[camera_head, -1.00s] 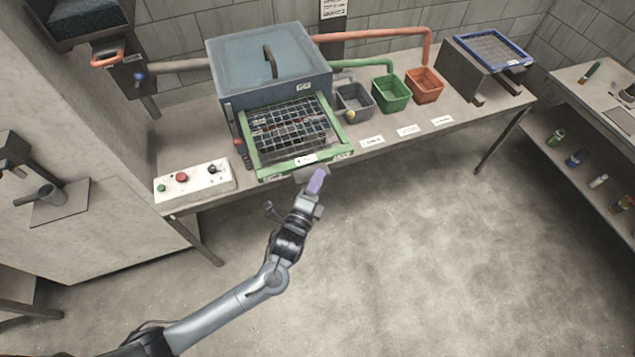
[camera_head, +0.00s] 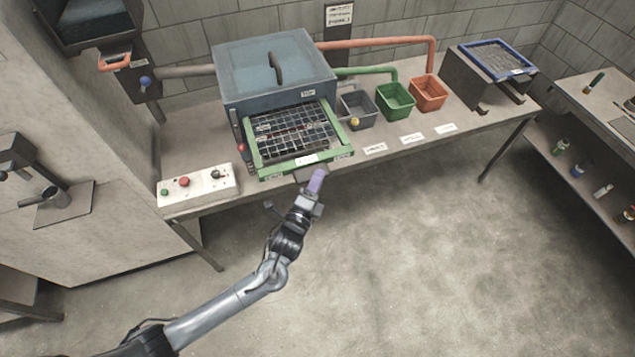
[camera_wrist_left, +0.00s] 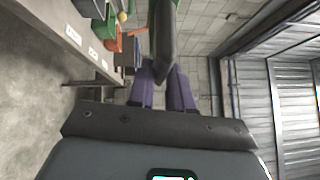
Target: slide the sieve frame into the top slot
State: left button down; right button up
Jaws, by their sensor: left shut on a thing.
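The green-rimmed sieve frame (camera_head: 347,153) with a dark wire mesh lies part-way in the front of the blue-grey box (camera_head: 275,72). Its front part sticks out over the table edge, and its rear is hidden inside the box. I cannot make out the separate slots from here. My left gripper (camera_head: 317,182) has purple fingers and is at the middle of the frame's front edge. In the left wrist view its fingers (camera_wrist_left: 163,90) are shut on a dark handle (camera_wrist_left: 165,42) at the front of the frame. My right gripper is not in view.
A control panel (camera_head: 197,185) is on the table at the left. Grey (camera_head: 357,109), green (camera_head: 394,100) and orange (camera_head: 429,93) bins stand right of the box. A blue-rimmed sieve (camera_head: 497,59) rests on a stand at the far right. The floor in front is clear.

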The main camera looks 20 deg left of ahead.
aim_at(308, 168)
pick_arm(q)
jog(key=shift+w+a+r, duration=0.15)
jog(key=shift+w+a, duration=0.5)
jog(key=shift+w, duration=0.05)
jog(key=shift+w+a, duration=0.65)
jog(key=shift+w+a+b, duration=0.5)
jog(key=shift+w+a, duration=0.35)
dwell(0.4)
jog(key=c, duration=0.9)
grip_release()
jog(key=shift+c, duration=0.2)
jog(key=shift+f, duration=0.2)
jog(key=s, duration=1)
jog(key=shift+s+d+f, duration=0.2)
jog(key=shift+s+f, duration=0.05)
jog(key=shift+s, duration=0.1)
